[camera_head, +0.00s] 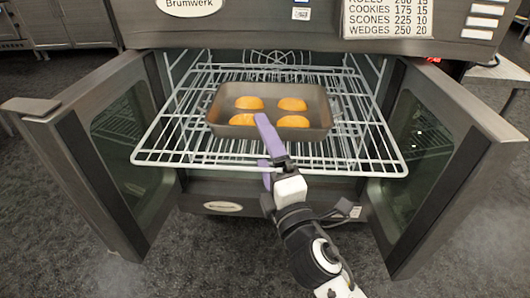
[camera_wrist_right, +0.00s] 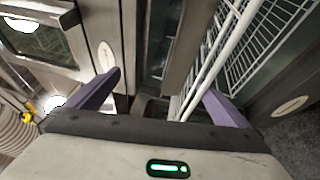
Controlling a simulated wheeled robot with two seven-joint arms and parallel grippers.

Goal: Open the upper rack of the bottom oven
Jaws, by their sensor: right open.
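The oven (camera_head: 222,207) stands with both of its glass doors swung wide. Its upper rack (camera_head: 200,165), a white wire grid, sticks out of the opening between the doors. A dark baking tray (camera_head: 225,130) with several orange round pieces rests on it. My right gripper (camera_head: 263,143) is at the middle of the rack's front edge, with one purple finger above the front bar and one lower. In the right wrist view its fingers (camera_wrist_right: 160,88) are apart, and the rack (camera_wrist_right: 222,50) runs close to the right finger. I cannot tell if they touch. My left gripper is out of view.
The left door (camera_head: 100,165) and right door (camera_head: 440,160) flank the rack. More wire racking shows under the upper rack. A control panel (camera_head: 265,25) with a printed list (camera_head: 388,18) is above. Grey floor lies in front and at the sides.

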